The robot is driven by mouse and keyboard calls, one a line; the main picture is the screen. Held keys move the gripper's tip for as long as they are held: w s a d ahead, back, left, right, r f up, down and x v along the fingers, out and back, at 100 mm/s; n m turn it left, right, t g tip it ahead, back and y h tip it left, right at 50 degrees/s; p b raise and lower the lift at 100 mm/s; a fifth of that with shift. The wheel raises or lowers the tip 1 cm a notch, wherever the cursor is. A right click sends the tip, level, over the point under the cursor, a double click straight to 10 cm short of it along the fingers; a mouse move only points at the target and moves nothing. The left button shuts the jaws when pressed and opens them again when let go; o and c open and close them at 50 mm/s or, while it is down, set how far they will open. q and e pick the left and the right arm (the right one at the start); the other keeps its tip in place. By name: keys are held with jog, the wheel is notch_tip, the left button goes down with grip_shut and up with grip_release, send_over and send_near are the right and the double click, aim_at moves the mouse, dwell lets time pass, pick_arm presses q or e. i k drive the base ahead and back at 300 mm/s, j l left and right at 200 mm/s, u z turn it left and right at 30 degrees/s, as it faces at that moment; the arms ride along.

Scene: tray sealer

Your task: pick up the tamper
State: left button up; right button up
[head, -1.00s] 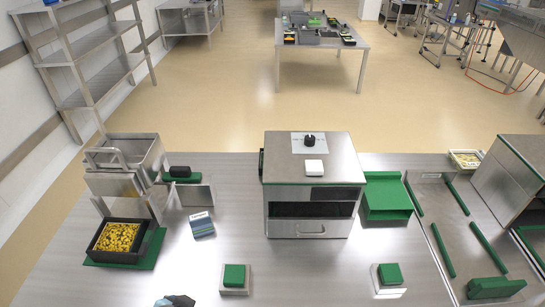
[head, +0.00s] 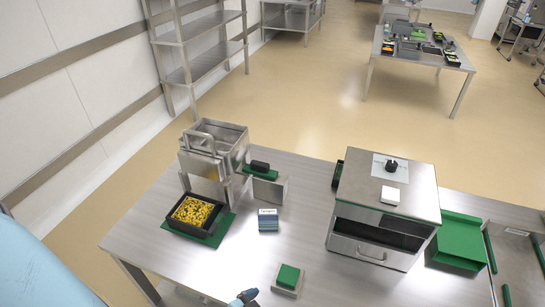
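What looks like the tamper (head: 260,166), a dark block, lies on a small green rest beside the metal hopper at the back left of the table. Below it to the left, a black tray (head: 187,226) of yellow pieces sits on a green mat. A blue and black tip (head: 243,298), seemingly of my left gripper, shows at the bottom edge, well in front of the tamper and apart from it. Its fingers are too cut off to read. My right gripper is not in view.
The metal hopper (head: 215,150) stands close left of the tamper, with a metal plate in front. A small blue-grey box (head: 268,219) and a green block (head: 288,276) on a pad lie nearer. The sealer (head: 385,205) stands to the right.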

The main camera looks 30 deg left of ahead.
aim_at(267, 218)
jog(key=u, duration=1.05)
